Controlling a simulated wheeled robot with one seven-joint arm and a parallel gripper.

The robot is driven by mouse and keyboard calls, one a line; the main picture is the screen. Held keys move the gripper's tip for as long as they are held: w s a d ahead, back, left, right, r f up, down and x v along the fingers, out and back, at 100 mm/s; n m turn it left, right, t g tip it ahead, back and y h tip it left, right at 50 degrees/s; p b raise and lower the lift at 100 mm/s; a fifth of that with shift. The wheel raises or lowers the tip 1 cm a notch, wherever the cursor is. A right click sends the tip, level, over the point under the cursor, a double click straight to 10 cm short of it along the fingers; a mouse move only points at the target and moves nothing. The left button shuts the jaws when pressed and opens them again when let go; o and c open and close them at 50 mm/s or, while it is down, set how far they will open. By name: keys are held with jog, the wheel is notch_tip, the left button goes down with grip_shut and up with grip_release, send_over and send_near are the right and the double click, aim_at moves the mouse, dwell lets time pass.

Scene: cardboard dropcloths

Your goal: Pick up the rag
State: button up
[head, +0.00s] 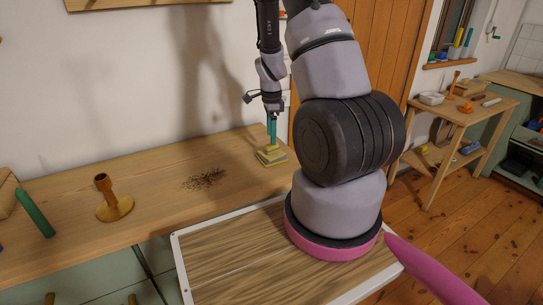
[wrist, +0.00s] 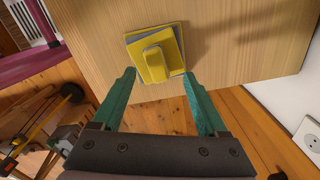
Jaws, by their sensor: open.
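The rag looks like a small yellow folded stack with a grey layer and a raised fold on top. It lies near the right end of the wooden worktop, in the head view (head: 272,157) and in the wrist view (wrist: 173,40). My gripper (head: 272,143) points down just above the rag, with its green fingers apart and nothing between them. In the wrist view my gripper (wrist: 159,75) has its fingertips on either side of the rag's near edge in the picture. I cannot tell whether the fingertips touch it.
The wooden worktop (head: 150,190) runs along the wall. It holds a patch of dark crumbs (head: 204,180), a wooden candlestick (head: 114,202) and a green cylinder (head: 35,213) to the left. A side table (head: 450,125) with several small things stands at right. The worktop around the rag is clear.

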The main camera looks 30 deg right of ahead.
jog(key=f, duration=0.5)
jog(key=shift+s+a, duration=0.1)
jog(key=shift+s, duration=0.1)
grip_shut()
jog(key=shift+r, duration=0.1)
notch_tip(320, 180, up, 10)
dwell(0.3)
jog(key=c, duration=0.9)
grip_release()
grip_shut()
